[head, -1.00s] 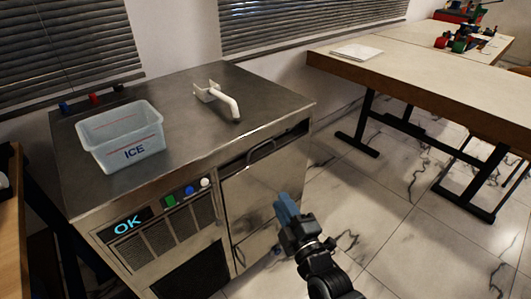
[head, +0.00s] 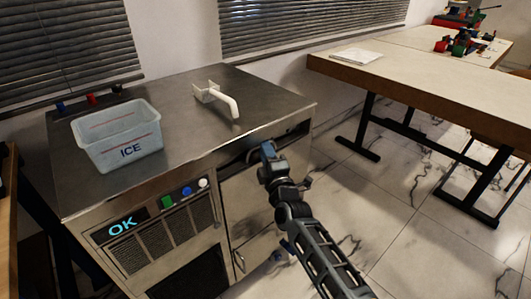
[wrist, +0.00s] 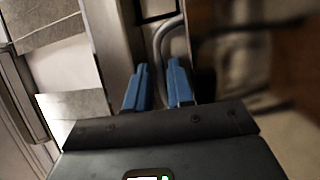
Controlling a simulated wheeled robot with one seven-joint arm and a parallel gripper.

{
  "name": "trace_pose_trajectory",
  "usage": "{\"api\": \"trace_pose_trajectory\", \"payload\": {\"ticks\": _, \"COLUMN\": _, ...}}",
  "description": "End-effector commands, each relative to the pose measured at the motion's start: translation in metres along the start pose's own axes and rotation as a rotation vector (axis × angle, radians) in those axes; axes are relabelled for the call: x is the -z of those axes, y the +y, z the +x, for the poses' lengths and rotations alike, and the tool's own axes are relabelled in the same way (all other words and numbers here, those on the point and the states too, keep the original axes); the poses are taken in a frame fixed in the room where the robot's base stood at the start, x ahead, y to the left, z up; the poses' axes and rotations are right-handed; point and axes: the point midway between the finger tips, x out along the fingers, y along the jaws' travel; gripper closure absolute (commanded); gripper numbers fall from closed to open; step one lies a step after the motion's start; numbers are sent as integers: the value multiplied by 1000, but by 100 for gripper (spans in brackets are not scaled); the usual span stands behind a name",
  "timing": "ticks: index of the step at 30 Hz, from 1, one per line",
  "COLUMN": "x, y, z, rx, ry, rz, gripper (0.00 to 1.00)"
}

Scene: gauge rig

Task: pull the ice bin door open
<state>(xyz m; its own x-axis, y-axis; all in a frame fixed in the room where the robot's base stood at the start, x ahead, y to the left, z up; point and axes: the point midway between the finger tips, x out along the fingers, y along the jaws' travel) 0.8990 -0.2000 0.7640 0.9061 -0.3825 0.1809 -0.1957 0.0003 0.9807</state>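The ice bin door (head: 243,205) is the metal panel at the right of the machine's front and looks closed. Its curved bar handle (head: 236,157) is near the top edge, partly hidden behind my gripper. My gripper (head: 267,150) is at the handle's right part. In the wrist view, my gripper's two blue fingers (wrist: 159,72) stand apart. The grey handle (wrist: 161,45) runs into the gap between them, with slight room visible at the tips. Contact with the handle cannot be made out.
The steel machine (head: 165,88) carries a clear ICE tub (head: 119,137) and a white angled handle-like piece (head: 219,97) on top. Its OK display (head: 123,226) is lit. A table (head: 430,95) stands at the right, with open marble floor (head: 375,205) between.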

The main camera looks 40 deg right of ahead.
Motion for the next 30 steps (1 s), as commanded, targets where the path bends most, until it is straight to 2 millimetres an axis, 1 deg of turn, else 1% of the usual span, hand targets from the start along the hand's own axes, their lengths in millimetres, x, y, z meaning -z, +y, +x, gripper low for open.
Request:
{"api": "trace_pose_trajectory", "payload": {"ticks": 4, "x": 0, "y": 0, "z": 7, "rx": 0, "ry": -1, "rz": 0, "gripper": 78}}
{"api": "trace_pose_trajectory", "payload": {"ticks": 11, "x": 0, "y": 0, "z": 8, "rx": 1, "ry": 0, "rz": 0, "gripper": 78}}
{"api": "trace_pose_trajectory", "payload": {"ticks": 18, "x": 0, "y": 0, "z": 7, "rx": 1, "ry": 0, "rz": 0, "gripper": 100}}
{"api": "trace_pose_trajectory", "payload": {"ticks": 30, "x": 0, "y": 0, "z": 7, "rx": 1, "ry": 0, "rz": 0, "gripper": 100}}
